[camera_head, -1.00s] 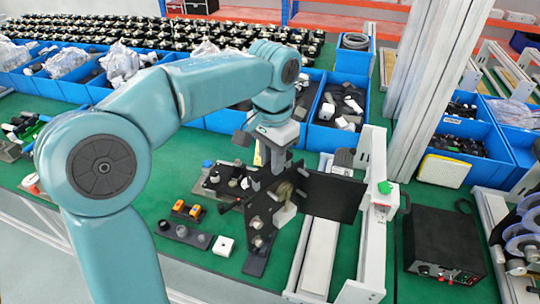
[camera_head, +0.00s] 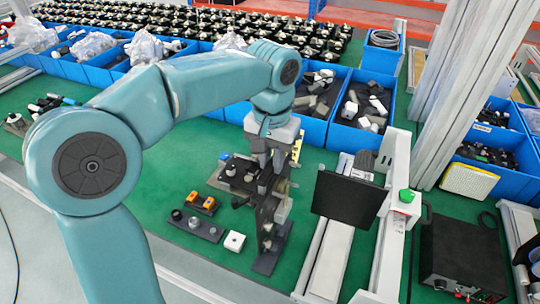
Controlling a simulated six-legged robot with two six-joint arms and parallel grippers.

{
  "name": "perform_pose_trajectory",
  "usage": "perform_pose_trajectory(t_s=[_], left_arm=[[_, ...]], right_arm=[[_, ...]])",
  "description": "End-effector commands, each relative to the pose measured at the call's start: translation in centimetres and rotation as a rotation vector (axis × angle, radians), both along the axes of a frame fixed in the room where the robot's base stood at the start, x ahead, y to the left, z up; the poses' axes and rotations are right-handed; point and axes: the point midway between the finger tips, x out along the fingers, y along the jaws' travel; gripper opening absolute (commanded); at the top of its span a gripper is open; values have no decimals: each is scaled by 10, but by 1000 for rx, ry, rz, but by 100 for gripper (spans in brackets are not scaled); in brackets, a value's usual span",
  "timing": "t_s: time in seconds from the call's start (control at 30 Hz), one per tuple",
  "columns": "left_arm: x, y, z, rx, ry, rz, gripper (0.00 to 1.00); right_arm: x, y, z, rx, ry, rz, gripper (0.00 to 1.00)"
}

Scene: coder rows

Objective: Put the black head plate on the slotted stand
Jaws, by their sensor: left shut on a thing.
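My left gripper (camera_head: 277,163) is at the middle of the view, pointing down and shut on the black head plate (camera_head: 267,205). The plate is a dark, narrow upright shape below the jaws, seen nearly edge-on, with small light parts on it. Its lower end meets the dark foot of the slotted stand (camera_head: 269,256) in the picture. The slot is hidden, so I cannot tell whether the plate sits in it. My right gripper is out of view.
A black upright panel (camera_head: 346,199) stands close to the right, beside a white rail frame (camera_head: 394,225) with a green button. Orange switches (camera_head: 202,203) and a white block (camera_head: 235,241) lie to the left. Blue bins (camera_head: 310,128) line the back. A black box (camera_head: 462,258) is at the right.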

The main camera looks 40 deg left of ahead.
Motion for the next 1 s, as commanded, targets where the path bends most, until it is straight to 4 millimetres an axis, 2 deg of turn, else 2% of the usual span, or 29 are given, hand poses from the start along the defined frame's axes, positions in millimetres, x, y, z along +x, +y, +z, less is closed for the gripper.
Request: perform_pose_trajectory(t_s=[0.27, 0.63, 1.0], left_arm=[[0, -3, -5, 0, -4, 20, 0], [0, -3, -37, -1, -5, 18, 0], [0, -2, -37, -1, -5, 21, 0]], right_arm=[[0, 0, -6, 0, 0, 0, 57], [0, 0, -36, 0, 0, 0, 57], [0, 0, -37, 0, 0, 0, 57]])
